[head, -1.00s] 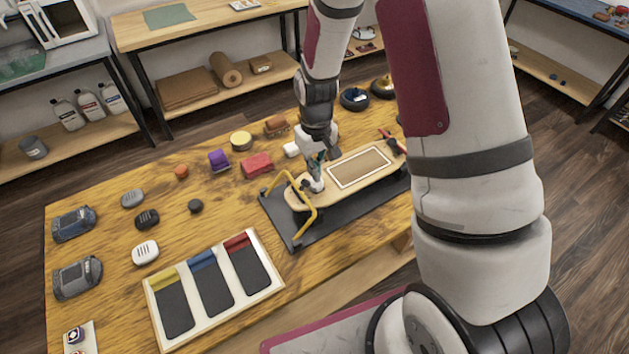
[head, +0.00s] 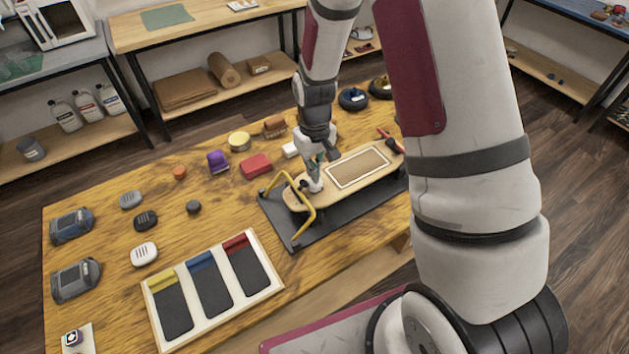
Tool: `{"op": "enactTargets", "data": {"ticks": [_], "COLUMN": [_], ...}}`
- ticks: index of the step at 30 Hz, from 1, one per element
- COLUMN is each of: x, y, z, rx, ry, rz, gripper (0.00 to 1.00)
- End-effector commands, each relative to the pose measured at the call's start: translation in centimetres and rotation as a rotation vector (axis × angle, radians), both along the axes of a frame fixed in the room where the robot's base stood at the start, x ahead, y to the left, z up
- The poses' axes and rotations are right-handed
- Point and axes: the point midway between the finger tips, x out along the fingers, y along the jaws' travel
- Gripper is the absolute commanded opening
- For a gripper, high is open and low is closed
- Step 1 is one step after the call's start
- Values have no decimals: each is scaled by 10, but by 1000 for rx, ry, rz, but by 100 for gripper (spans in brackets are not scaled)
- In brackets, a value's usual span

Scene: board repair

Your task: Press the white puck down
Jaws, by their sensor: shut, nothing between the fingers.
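A small white puck (head: 313,186) is on the left end of a light wooden board (head: 335,188), which has a framed brown panel on top. My gripper (head: 314,171) is shut and points down directly above the puck, at or very near its top. I cannot tell whether they touch, as the fingers partly hide the puck. The board lies over a dark mat (head: 289,229) beside a yellow bar frame (head: 310,215).
A tray (head: 280,287) with three dark panels lies at the table's front. Grey and white oval pieces (head: 144,254) sit to the left. A purple piece (head: 217,161), red block (head: 256,166) and yellow tin (head: 239,141) stand behind.

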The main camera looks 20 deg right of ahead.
Motion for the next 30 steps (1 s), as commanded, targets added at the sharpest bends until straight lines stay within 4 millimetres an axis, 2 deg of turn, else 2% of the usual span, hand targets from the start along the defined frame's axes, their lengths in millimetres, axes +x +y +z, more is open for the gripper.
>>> {"op": "enactTargets", "data": {"ticks": [14,30], "x": [0,0], "y": [0,0], "z": [0,-10], "rx": [0,0], "ry": [0,0], "rz": [0,0], "gripper": [0,0]}}
